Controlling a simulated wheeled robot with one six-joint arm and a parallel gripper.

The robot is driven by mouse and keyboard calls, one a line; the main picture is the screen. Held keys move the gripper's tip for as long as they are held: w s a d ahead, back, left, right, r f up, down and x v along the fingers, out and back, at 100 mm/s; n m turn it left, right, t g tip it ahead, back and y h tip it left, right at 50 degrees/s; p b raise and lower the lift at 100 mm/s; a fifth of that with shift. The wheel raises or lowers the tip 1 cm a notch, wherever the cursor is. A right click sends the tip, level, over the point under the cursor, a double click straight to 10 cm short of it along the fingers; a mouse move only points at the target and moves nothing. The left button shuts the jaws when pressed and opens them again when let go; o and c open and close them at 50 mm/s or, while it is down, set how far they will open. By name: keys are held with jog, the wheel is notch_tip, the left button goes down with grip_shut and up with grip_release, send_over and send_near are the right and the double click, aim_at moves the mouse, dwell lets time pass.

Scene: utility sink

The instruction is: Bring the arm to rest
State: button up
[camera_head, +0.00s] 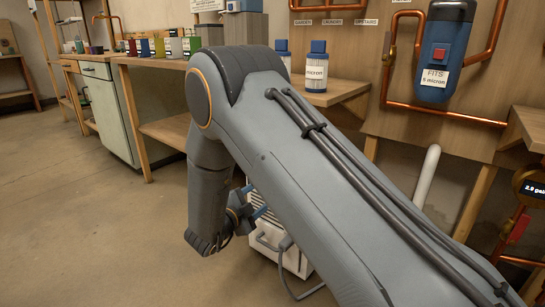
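My grey arm (290,165) fills the middle of the head view. It rises from the lower right to a bent joint, then drops to the wrist near a white unit on the floor. My gripper (252,202) shows only in part beside the wrist, behind the arm. Two blue finger parts show there, one above the other and apart. Their tips are hidden by my arm, so whether anything is between them cannot be seen.
A white unit (295,262) with a grey hose stands on the floor behind my arm. A wooden bench (337,92) holds white-and-blue cartridges (316,66). A blue filter housing (444,50) and copper pipes (440,114) are at the right. The floor (100,230) at the left is clear.

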jog(key=s+a+r+n+g+y, duration=0.1)
jog(key=a+r+n+y, duration=0.55)
jog(key=a+y, duration=0.2)
jog(key=s+a+r+n+g+y, duration=0.2)
jog(key=s+r+n, duration=0.1)
jog(key=s, duration=0.3)
jog(key=s+a+r+n+g+y, duration=0.2)
jog(key=s+n+g, duration=0.1)
jog(key=s+n, duration=0.15)
jog(key=s+d+r+n+g+h, duration=0.1)
jog(key=s+d+n+g, duration=0.3)
jog(key=s, duration=0.6)
jog(key=s+d+r+n+g, duration=0.1)
jog(key=s+d+n, duration=0.2)
jog(key=s+d, duration=0.55)
jog(key=s+d+n+g+h, duration=0.1)
jog(key=s+d+n+g, duration=0.2)
jog(key=s, duration=1)
jog(key=d+r+m+h+p, duration=0.1)
jog(key=d+r+m+p, duration=0.2)
jog(key=d+r+p, duration=0.7)
jog(key=d+r+m+h+p, duration=0.1)
jog(key=d+r+m+p, duration=0.1)
jog(key=d+r+p, duration=0.8)
notch_tip(320, 180, up, 6)
jog(key=p, duration=1.5)
jog(key=shift+s+d+m, duration=0.2)
jog(key=shift+d+m, duration=0.15)
jog(key=shift+m, duration=0.05)
jog(key=shift+c, duration=0.2)
